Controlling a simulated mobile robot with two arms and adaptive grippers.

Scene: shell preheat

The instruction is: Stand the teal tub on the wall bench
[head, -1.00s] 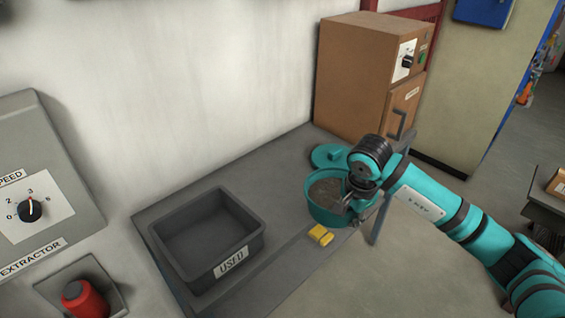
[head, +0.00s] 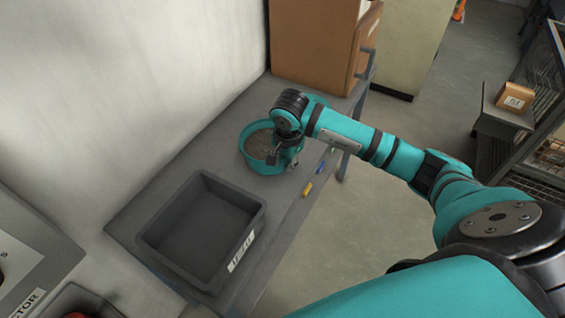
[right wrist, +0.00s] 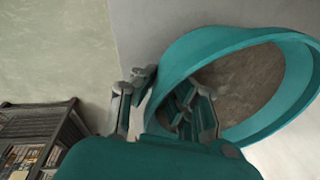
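The teal tub (head: 246,150) is upright over the grey wall bench (head: 178,172), between the dark bin and the brown cabinet. It holds a grey-brown fill. I cannot tell whether its base touches the bench top. My right gripper (head: 280,157) is at the tub's right side. In the right wrist view my right gripper (right wrist: 170,92) straddles the wall of the tub (right wrist: 215,42), one finger outside and one inside. It appears shut on that wall. My left gripper is not in view.
A dark bin (head: 158,238) stands on the near part of the bench. A yellow item (head: 308,188) and a blue item (head: 320,168) lie near the bench's front edge. A brown cabinet (head: 312,45) stands at the bench's far end. Bare bench lies between bin and tub.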

